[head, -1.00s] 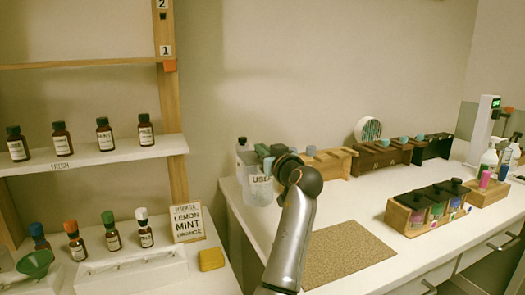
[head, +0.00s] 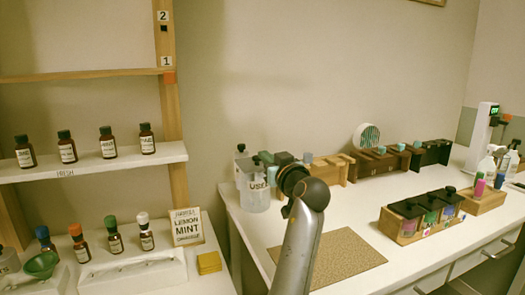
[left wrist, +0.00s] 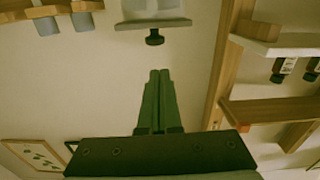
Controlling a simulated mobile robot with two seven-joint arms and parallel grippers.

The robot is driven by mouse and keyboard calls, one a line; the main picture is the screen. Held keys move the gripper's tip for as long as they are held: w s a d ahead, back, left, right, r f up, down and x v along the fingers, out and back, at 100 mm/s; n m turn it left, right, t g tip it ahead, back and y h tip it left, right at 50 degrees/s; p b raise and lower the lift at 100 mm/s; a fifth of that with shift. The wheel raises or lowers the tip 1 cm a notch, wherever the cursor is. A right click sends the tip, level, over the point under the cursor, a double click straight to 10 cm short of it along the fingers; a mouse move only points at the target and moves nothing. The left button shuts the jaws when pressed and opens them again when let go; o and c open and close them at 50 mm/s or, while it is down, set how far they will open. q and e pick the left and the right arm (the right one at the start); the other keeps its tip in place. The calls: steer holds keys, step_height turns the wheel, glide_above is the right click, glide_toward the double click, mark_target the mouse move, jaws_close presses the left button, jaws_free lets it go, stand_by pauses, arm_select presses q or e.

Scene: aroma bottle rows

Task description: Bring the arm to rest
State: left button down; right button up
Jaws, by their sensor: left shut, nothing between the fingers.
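My left arm comes up from the bottom of the head view, and its wrist stands in front of the counter beside the cup marked "USED" (head: 254,194). The fingers are hidden behind the wrist in the head view. In the left wrist view, my left gripper (left wrist: 159,75) is shut, its two green fingers side by side with nothing between them. It points at the bare wall, near a pale holder with a dark knob (left wrist: 154,37). My right gripper does not show in either view.
A shelf (head: 110,162) with brown bottles stands at the left. More capped bottles (head: 115,235) and a "MINT" sign (head: 187,228) are below. The counter holds a tan mat (head: 335,258), wooden racks (head: 330,170) and a box of dark-lidded jars (head: 408,230).

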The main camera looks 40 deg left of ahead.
arm_select(q)
steer(key=d, duration=0.1)
steer(key=s+d+f, duration=0.1)
steer(key=s+d, duration=0.1)
steer(key=d, duration=0.1)
steer(key=shift+f, duration=0.35)
